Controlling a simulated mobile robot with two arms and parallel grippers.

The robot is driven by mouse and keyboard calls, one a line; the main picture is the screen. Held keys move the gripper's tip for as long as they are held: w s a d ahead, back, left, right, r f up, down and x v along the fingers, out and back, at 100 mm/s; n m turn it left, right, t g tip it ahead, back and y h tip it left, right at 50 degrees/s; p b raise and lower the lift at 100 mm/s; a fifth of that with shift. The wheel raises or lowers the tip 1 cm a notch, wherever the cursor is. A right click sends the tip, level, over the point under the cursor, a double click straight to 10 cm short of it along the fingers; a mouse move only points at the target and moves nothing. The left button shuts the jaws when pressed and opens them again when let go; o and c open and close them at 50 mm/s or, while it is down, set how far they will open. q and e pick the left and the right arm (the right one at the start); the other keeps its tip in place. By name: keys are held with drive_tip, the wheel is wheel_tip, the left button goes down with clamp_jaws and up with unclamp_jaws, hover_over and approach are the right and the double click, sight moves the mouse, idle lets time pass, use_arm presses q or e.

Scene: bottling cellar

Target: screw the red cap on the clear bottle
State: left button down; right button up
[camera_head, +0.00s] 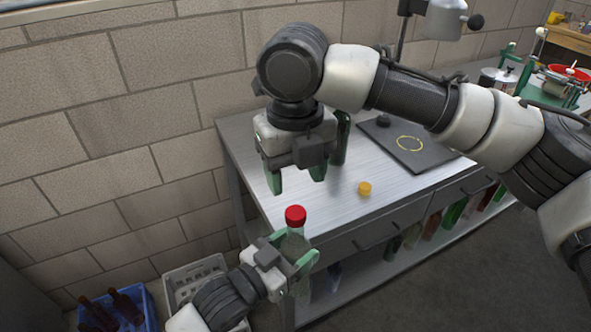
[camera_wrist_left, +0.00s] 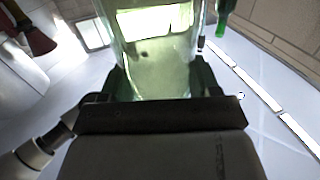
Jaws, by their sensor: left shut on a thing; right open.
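The clear bottle (camera_head: 297,244) stands upright in the head view, off the front left edge of the metal table. The red cap (camera_head: 295,215) sits at the top of its neck; I cannot tell how tightly it is seated. My left gripper (camera_head: 294,262) is shut around the bottle's body. The left wrist view shows the bottle's glass (camera_wrist_left: 157,45) between the green fingers. My right gripper (camera_head: 296,182) points down, open and empty, a little above the red cap and apart from it. The bottle's lower part is partly hidden by my left gripper.
A yellow cap (camera_head: 364,188) lies on the metal table (camera_head: 330,215). A dark bottle (camera_head: 341,138) and a dark mat with a yellow ring (camera_head: 425,150) are behind it. A blue crate with brown bottles (camera_head: 127,303) and a white crate (camera_head: 196,270) stand at lower left. Several bottles fill the lower shelf.

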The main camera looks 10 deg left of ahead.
sight(296, 212)
drive_tip(key=shift+n, duration=0.3)
drive_tip(key=shift+f, duration=4)
drive_tip(key=c, duration=1)
drive_tip(key=shift+o, duration=0.2)
